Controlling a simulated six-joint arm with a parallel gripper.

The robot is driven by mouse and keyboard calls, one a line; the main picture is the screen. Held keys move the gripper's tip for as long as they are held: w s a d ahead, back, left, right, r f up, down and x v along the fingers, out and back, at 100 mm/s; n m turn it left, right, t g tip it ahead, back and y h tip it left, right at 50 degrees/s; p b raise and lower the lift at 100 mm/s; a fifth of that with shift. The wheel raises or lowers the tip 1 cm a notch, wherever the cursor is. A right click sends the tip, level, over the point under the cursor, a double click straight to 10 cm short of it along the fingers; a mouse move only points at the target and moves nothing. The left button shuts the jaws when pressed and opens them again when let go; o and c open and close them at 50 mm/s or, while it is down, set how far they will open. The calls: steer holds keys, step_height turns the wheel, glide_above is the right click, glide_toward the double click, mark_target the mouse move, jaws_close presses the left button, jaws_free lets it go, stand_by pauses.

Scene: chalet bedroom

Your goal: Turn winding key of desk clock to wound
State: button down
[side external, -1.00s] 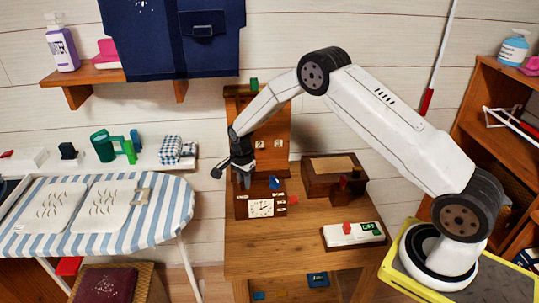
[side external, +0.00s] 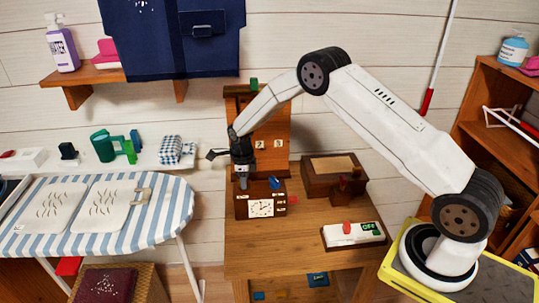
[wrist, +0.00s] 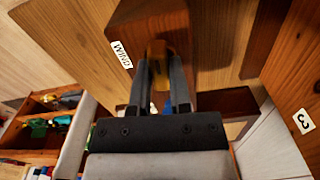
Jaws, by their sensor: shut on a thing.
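The desk clock (side external: 240,208) is a dark wooden box with a white dial (side external: 261,208), standing on the wooden desk in the side view. My gripper (side external: 243,184) points down at the top left part of the clock. In the wrist view my gripper (wrist: 161,80) is shut on the brass winding key (wrist: 157,52), with one finger on each side of it. A white "WIND" label (wrist: 122,54) is beside the key in the wrist view. The side view is too small to show the key, and the key's exact angle cannot be read.
A brown wooden box (side external: 330,180) stands behind and right of the clock. A white switch box (side external: 354,236) marked "OFF" is at the desk's front right. A wooden panel with number tags (side external: 270,146) rises behind the clock. The striped ironing board (side external: 160,220) is left.

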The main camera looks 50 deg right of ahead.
steer(key=m, duration=0.7)
stand_by(0.4)
steer(key=c, duration=0.6)
jaws_free()
steer(key=shift+o, duration=0.2)
steer(key=shift+r, duration=0.1)
steer(key=shift+r, duration=3.85)
